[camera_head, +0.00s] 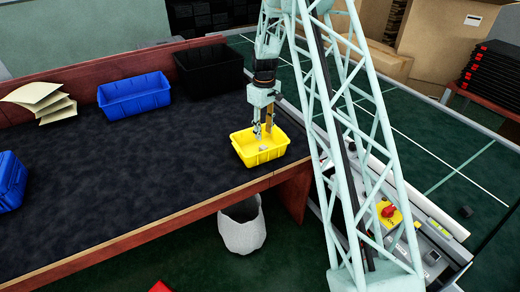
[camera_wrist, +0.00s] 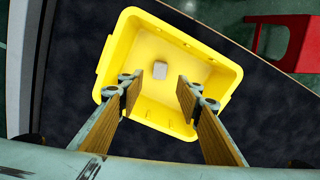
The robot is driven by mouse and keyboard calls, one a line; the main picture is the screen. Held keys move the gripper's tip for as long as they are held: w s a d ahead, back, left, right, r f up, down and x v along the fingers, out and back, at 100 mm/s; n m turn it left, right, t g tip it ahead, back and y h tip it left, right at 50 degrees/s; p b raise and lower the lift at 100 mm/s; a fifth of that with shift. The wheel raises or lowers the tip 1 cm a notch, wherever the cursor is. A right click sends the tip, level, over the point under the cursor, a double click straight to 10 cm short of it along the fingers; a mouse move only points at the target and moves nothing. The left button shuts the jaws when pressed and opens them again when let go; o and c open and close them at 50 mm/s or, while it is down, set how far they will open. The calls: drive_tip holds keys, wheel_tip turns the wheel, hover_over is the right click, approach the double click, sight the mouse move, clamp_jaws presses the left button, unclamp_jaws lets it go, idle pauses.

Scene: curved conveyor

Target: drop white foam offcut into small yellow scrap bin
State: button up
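The small yellow scrap bin (camera_head: 259,153) stands on the dark work table near its right front corner. The white foam offcut (camera_wrist: 160,70) lies inside the bin on its floor in the wrist view; it also shows as a small pale block in the head view (camera_head: 263,148). My gripper (camera_head: 263,133) is above the bin. In the wrist view my gripper (camera_wrist: 156,88) has its two fingers spread wide apart, with nothing held between them. The offcut is apart from both fingertips.
A blue bin (camera_head: 134,97) and a black bin (camera_head: 209,69) stand along the back of the table (camera_head: 110,185). Another blue bin (camera_head: 10,182) is at the left edge. Stacked pale sheets (camera_head: 40,100) lie at back left. A white waste sack (camera_head: 242,230) stands on the floor below.

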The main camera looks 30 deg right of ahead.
wheel_tip(320, 180, up, 10)
drive_tip(key=shift+r, duration=0.25)
idle(0.3)
drive_tip(key=shift+r, duration=0.1)
idle(0.8)
drive_tip(key=s+a+r+m+t, duration=0.1)
drive_tip(key=s+a+r, duration=0.7)
drive_tip(key=s+r, duration=0.45)
drive_tip(key=s+a+r+m+t, duration=0.1)
drive_tip(key=s+a+r, duration=0.75)
drive_tip(key=r, duration=0.65)
drive_tip(key=s+a+r, duration=0.1)
drive_tip(key=s+a, duration=0.1)
drive_tip(key=s, duration=1)
drive_tip(key=s+a+r+m+t, duration=0.1)
drive_tip(key=s+a, duration=0.2)
drive_tip(key=s, duration=0.9)
drive_tip(key=s+a+m+t, duration=0.1)
drive_tip(key=s+a, duration=0.1)
drive_tip(key=s, duration=1)
drive_tip(key=shift+a+r, duration=0.3)
drive_tip(key=shift+r, duration=0.1)
